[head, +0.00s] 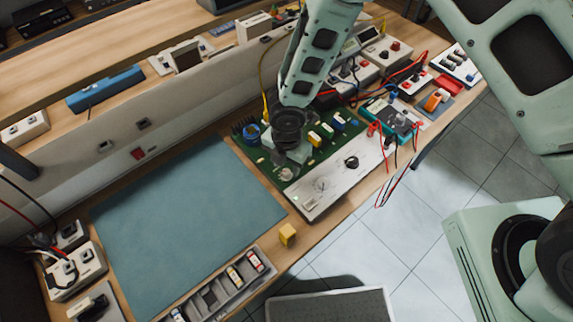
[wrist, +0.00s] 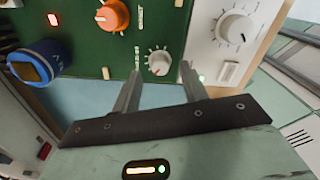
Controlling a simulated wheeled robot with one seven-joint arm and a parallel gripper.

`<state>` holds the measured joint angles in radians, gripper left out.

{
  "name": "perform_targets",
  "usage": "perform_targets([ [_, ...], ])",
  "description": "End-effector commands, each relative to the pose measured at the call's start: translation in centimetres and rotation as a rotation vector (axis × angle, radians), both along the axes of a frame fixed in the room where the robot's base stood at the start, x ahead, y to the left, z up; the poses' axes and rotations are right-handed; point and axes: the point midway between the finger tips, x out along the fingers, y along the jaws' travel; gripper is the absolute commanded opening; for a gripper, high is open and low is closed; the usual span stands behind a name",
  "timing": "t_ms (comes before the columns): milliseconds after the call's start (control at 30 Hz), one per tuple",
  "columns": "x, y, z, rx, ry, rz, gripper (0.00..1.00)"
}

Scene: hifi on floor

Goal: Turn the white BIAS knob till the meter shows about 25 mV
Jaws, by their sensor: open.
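A small white knob (wrist: 160,62) with a ring of tick marks sits on the green board (wrist: 90,55) in the wrist view, beside small lettering too blurred to read. My gripper (wrist: 160,72) is open, its two fingertips on either side of this knob in the picture; I cannot tell whether they touch it. In the head view my gripper (head: 287,165) is over the near-left part of the board (head: 325,150). A larger white knob (wrist: 236,27) is on the white panel to the right. A teal meter (head: 395,117) with leads stands right of the board; its reading is not legible.
An orange knob (wrist: 112,15) and a blue cylinder (wrist: 35,62) stand on the board near the fingers. The white panel (head: 335,178) also carries a black knob (head: 351,162). The blue-green mat (head: 185,220) is clear.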

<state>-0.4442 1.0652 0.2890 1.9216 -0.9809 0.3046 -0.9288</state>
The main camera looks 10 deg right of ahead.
Motion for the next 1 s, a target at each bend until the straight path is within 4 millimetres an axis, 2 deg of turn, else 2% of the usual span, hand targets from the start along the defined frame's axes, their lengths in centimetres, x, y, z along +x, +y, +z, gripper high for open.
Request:
perform_targets([
  [200, 0.0, 0.0, -1.9, 0.000, 0.000, 0.000, 0.43],
  [533, 0.0, 0.0, -2.2, 0.000, 0.000, 0.000, 0.43],
  [600, 0.0, 0.0, -2.2, 0.000, 0.000, 0.000, 0.24],
  [700, 0.0, 0.0, -2.2, 0.000, 0.000, 0.000, 0.00],
  [1000, 0.0, 0.0, -2.2, 0.000, -0.001, -0.022, 0.00],
])
